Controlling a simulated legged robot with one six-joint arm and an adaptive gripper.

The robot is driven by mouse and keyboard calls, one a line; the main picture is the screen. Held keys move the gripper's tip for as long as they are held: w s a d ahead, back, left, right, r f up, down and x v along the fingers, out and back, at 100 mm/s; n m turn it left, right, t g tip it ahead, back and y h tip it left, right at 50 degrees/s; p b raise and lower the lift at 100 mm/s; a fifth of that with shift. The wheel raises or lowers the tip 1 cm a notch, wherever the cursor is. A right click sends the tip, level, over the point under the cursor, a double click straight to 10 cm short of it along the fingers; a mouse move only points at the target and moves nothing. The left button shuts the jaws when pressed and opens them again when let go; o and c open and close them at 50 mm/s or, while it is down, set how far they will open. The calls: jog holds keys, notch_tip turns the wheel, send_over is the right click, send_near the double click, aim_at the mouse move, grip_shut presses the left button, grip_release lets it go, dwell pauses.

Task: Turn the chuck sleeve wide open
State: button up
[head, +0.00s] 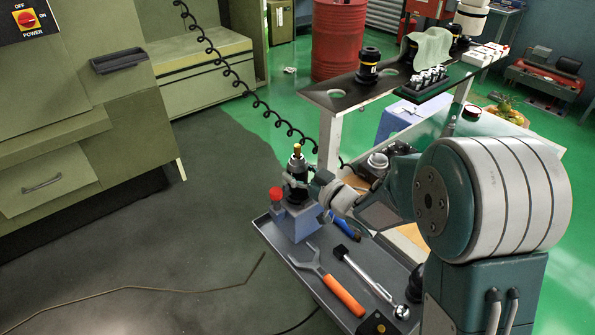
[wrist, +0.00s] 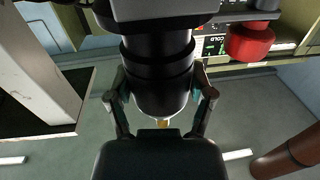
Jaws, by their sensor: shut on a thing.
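The chuck is a dark upright cylinder (head: 297,178) with a brass-coloured tip, standing in a blue-grey holder block (head: 299,220) on the lower cart tray. In the wrist view the black, ringed chuck sleeve (wrist: 158,72) fills the middle, with the brass tip showing just below it. My gripper (head: 304,178) comes in from the right and is shut on the sleeve. In the wrist view one finger of my gripper (wrist: 160,100) lies on each side of the sleeve. How far the sleeve is turned cannot be told.
A red knob (head: 276,193) stands close left of the chuck; it also shows in the wrist view (wrist: 252,42). An orange-handled wrench (head: 335,287) and a ratchet (head: 365,272) lie on the tray. The upper shelf (head: 335,99) and a coiled black cable (head: 232,72) are behind.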

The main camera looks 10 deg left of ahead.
jog(key=o, duration=1.1)
jog(key=v, duration=1.1)
jog(key=shift+s+d, duration=0.2)
jog(key=shift+d, duration=0.15)
